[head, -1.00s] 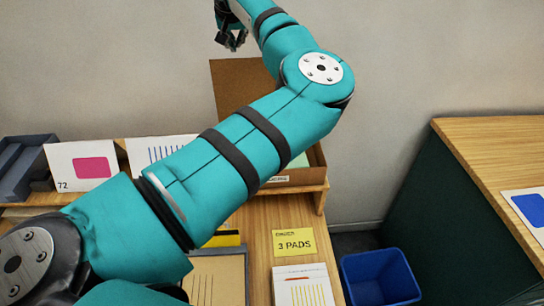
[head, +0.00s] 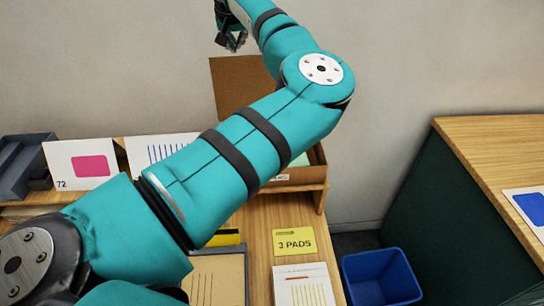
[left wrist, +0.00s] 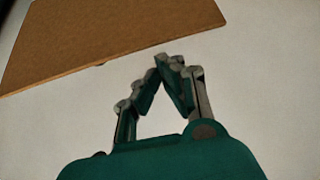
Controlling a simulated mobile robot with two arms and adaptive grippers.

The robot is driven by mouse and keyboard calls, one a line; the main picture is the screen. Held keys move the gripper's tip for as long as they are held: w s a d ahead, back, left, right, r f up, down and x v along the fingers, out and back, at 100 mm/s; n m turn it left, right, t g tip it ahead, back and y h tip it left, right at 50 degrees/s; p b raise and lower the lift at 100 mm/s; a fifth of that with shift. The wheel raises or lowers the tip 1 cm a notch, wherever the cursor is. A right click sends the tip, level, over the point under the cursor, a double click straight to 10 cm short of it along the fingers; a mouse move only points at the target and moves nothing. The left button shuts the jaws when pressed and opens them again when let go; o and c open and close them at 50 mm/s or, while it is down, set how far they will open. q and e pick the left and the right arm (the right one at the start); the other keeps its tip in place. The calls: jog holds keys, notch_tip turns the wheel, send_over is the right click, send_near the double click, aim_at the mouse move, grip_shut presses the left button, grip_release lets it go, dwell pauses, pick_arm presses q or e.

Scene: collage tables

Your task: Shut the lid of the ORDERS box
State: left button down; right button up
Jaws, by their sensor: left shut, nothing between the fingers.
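The brown lid (head: 232,88) of the ORDERS box stands up open behind the box in the head view. The box (head: 300,178) sits on the raised shelf, mostly hidden behind my left arm; only its right end and part of a label show, too small to read surely. My left gripper (head: 232,42) is up high, above and in front of the wall, apart from the lid and shut on nothing. In the left wrist view the gripper (left wrist: 168,62) has its fingertips together, and the lid (left wrist: 110,35) shows beyond it at the upper left. My right gripper is not in view.
Cards with a pink patch (head: 90,165) and blue lines (head: 160,150) stand on the shelf by a grey tray (head: 25,168). A yellow 3 PADS note (head: 294,241) lies on the table. A blue bin (head: 380,278) stands between the tables.

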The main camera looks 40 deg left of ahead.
pick_arm(q)
jog(key=shift+f+b, duration=1.9)
jog(key=shift+f, duration=0.65)
jog(key=shift+s+d, duration=0.1)
jog(key=s+d+b, duration=0.7)
jog(key=s+b, duration=0.2)
jog(key=b, duration=0.2)
jog(key=shift+d, duration=0.25)
dwell(0.6)
jog(key=shift+r, duration=0.1)
jog(key=p, duration=0.6)
send_near(237, 60)
jog(key=s+d, duration=0.2)
jog(key=s, duration=0.1)
jog(key=shift+s+d+f, duration=0.15)
jog(key=shift+d+f, duration=0.1)
jog(key=shift+f, duration=0.05)
jog(key=shift+f, duration=0.1)
dwell(1.0)
